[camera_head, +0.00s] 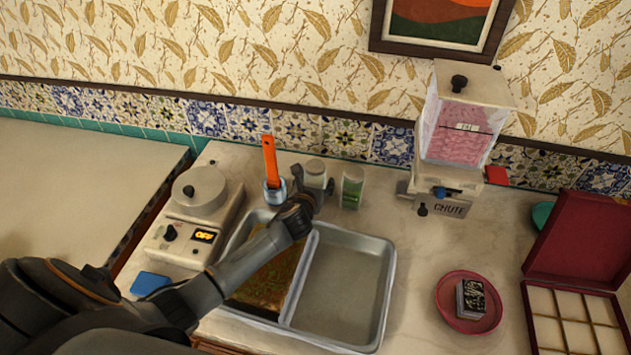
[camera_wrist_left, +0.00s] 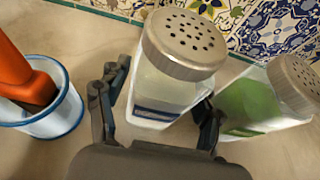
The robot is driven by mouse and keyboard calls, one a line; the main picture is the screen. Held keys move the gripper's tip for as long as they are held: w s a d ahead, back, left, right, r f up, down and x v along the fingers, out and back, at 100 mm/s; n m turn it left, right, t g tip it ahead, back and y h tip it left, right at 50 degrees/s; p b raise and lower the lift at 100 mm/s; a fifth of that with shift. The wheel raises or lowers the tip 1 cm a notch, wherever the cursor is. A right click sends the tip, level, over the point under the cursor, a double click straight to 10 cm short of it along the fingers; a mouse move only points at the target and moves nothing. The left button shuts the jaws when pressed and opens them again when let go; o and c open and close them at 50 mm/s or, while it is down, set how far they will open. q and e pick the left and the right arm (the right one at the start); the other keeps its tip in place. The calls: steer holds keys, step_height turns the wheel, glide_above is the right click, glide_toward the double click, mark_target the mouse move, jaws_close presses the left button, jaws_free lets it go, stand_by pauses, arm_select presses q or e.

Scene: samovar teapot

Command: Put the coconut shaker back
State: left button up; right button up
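The coconut shaker, a clear jar with pale contents and a perforated metal lid (camera_head: 315,168), stands upright on the counter behind the metal tray. In the left wrist view the shaker (camera_wrist_left: 170,85) is between the fingers of my left gripper (camera_wrist_left: 160,105). The left finger shows a small gap to the jar; the right finger is close against it, and I cannot tell if it touches. My left gripper (camera_head: 313,190) is open around the jar in the head view. My right gripper is not in view.
A green-filled shaker (camera_head: 352,188) stands close on the right, and a cup with an orange-handled tool (camera_head: 271,165) on the left. The two-part tray (camera_head: 345,285) lies under my arm. A chute dispenser (camera_head: 460,140) and a red plate (camera_head: 452,315) are further right.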

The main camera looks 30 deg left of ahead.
arm_select(q)
steer(key=shift+r, duration=0.1)
steer(key=shift+s+r, duration=0.1)
steer(key=shift+s, duration=0.05)
steer(key=v, duration=1.1)
steer(key=shift+s+d, duration=0.2)
steer(key=shift+s, duration=0.15)
steer(key=shift+r, duration=0.15)
